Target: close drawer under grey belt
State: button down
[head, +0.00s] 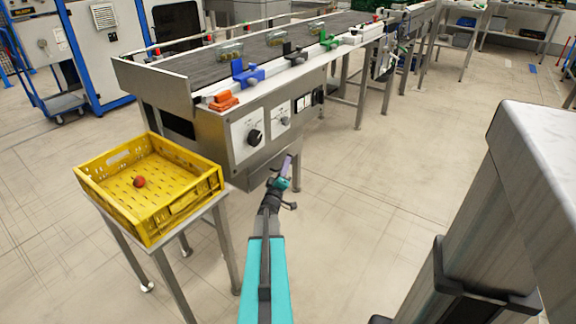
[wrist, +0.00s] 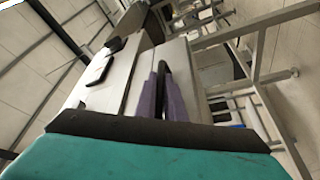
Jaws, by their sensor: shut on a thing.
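The grey belt (head: 285,42) runs along the top of a metal conveyor. The drawer under it shows as a plain metal front (wrist: 178,55) in the wrist view, below the control panel. In the head view my gripper (head: 287,166) is at the conveyor's lower front, partly covering the drawer area. In the wrist view the purple fingers of my gripper (wrist: 164,97) are closed around a dark bar-shaped handle (wrist: 163,80) on the drawer front. How far the drawer stands out cannot be told.
A control panel with a black knob (head: 254,137) is above my gripper. A yellow crate (head: 190,212) holding a red fruit (head: 139,182) stands on a metal stand at the left. Glass jars (head: 230,50) stand on the belt. The floor (head: 370,200) to the right is clear.

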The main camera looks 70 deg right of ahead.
jog(key=shift+w+d, duration=0.1)
jog(key=shift+w, duration=0.5)
jog(key=shift+r, duration=0.1)
jog(key=c, duration=2.1)
grip_release()
jog(key=shift+w, duration=0.1)
jog(key=p+v, duration=0.1)
jog(key=v, duration=1.3)
